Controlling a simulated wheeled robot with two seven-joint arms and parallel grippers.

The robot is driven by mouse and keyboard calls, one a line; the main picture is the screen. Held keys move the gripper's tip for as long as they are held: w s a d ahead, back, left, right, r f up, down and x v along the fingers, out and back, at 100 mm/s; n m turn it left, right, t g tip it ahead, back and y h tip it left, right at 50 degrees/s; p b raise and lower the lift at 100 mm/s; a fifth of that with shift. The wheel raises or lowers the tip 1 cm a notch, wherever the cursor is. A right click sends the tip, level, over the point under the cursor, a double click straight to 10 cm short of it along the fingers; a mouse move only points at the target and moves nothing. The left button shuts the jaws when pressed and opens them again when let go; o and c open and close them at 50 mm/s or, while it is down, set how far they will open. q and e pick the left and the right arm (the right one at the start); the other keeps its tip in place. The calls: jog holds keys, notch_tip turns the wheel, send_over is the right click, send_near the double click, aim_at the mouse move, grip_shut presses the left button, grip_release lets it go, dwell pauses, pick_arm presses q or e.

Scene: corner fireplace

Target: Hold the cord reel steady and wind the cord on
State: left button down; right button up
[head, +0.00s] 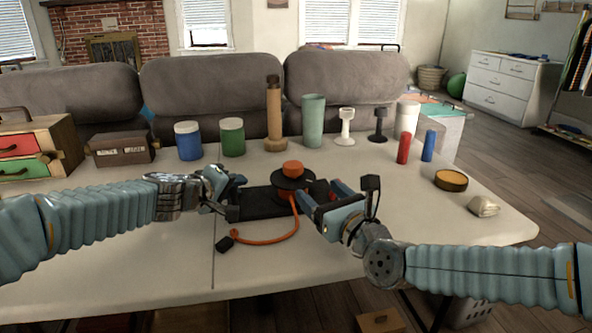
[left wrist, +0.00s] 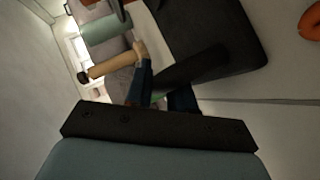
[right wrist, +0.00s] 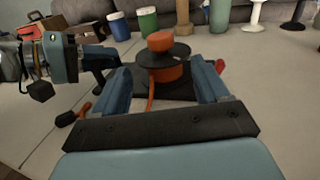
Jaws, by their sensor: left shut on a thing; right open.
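The cord reel (head: 292,182) has dark flanges, an orange drum and an orange knob (head: 292,168) on top. It stands on a black base plate (head: 262,203) on the table. The orange cord (head: 270,241) leaves the drum and curves over the tabletop to a black plug (head: 225,243). My left gripper (head: 232,188) is shut on the base's dark handle (left wrist: 190,70) at its left end. My right gripper (head: 322,195) is open at the reel's near right side. In the right wrist view its fingers (right wrist: 162,92) stand either side of the reel, apparently apart from it.
Blue (head: 188,141) and green (head: 232,137) jars, a wooden post (head: 274,115) and several cups stand behind the reel. Red (head: 403,148) and blue (head: 428,146) cylinders and a round tin (head: 451,180) are at right. The front tabletop is mostly clear.

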aim_at(296, 171)
jog(key=shift+w+a, duration=0.25)
jog(key=shift+w, duration=0.05)
jog(key=x, duration=1.1)
jog(key=shift+w, duration=0.1)
jog(key=c, duration=1.1)
jog(key=shift+o, duration=0.2)
jog(key=shift+r, duration=0.1)
jog(key=shift+a+m, duration=0.1)
jog(key=shift+m, duration=0.2)
